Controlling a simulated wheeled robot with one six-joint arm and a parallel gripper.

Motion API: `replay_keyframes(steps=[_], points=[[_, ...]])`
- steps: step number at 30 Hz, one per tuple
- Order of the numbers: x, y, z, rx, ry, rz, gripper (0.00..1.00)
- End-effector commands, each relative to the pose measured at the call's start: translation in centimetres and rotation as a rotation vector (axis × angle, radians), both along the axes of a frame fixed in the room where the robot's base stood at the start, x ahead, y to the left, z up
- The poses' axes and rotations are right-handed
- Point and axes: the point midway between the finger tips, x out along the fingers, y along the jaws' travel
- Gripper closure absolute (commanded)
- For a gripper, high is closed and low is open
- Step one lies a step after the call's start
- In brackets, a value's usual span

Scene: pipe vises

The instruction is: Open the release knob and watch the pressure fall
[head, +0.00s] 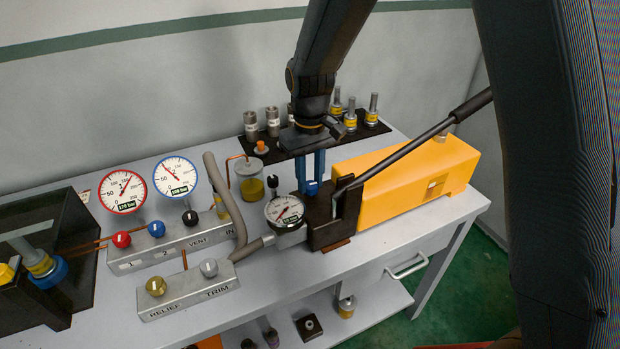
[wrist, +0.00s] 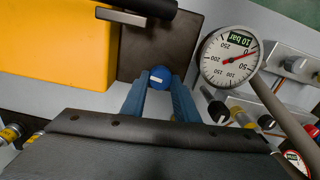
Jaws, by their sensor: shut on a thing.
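The release knob is a blue ball (wrist: 161,77) at the dark end block (head: 335,212) of the orange hand pump (head: 415,185). My gripper (head: 311,187) points straight down over that block, its blue fingers shut on the knob. In the wrist view the knob sits between the fingertips, with a white mark on its face. The pump's white dial gauge (head: 284,211) stands just left of the block. In the wrist view this gauge (wrist: 229,58) reads 10 bar, its red needle near zero.
The pump's black lever (head: 420,145) slants up to the right. Left are a red-rimmed gauge (head: 122,190), a blue-rimmed gauge (head: 175,176), a valve manifold (head: 165,245) and a RELIEF/TRIM block (head: 185,288). A grey hose (head: 225,200) and an amber reservoir (head: 250,188) stand near the pump.

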Motion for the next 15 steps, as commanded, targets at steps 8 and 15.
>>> replay_keyframes(steps=[8,15], points=[[0.02,0.02,0.06,0.001,-0.001,0.009,0.95],[0.03,0.03,0.07,0.001,-0.001,0.008,0.63]])
